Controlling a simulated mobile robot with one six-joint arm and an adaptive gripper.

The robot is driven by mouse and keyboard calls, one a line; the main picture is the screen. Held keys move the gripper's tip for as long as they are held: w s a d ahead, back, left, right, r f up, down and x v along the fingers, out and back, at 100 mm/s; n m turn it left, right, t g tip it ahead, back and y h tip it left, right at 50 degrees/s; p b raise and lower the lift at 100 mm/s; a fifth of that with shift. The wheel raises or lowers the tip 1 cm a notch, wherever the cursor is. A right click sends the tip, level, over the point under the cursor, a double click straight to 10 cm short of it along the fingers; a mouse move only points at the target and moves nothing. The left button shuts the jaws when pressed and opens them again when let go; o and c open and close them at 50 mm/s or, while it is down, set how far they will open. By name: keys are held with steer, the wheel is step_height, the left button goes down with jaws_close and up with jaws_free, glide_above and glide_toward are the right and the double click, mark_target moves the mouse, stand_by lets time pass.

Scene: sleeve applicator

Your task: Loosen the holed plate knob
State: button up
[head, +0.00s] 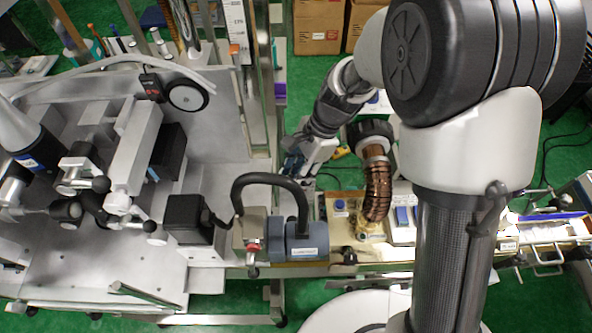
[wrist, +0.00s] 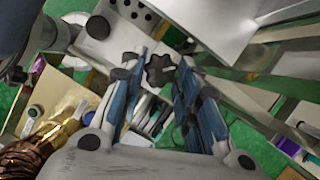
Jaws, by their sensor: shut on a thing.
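The holed plate knob (wrist: 160,70), black and star-shaped, sits between my fingertips in the wrist view. My gripper (wrist: 159,77) has blue finger pads, one on each side of the knob, and is shut on it. A grey plate with dark round holes (wrist: 100,27) lies just beyond the left finger. In the head view my gripper (head: 291,163) reaches down beside the grey machine, left of the copper-coloured hose. The knob is hidden there behind the gripper and the machine's parts.
A grey motor-like unit with a black curved handle (head: 306,240) stands below my gripper in the head view. The ribbed copper hose (head: 377,188) is close on the right. A metal upright (head: 262,90) stands to the left. Cardboard boxes (head: 320,25) are at the back.

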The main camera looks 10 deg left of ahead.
steer(key=shift+w+n, duration=0.1)
steer(key=shift+n, duration=0.4)
steer(key=o, duration=1.1)
steer(key=shift+h, duration=0.3)
steer(key=shift+c, duration=0.2)
steer(key=v, duration=1.2)
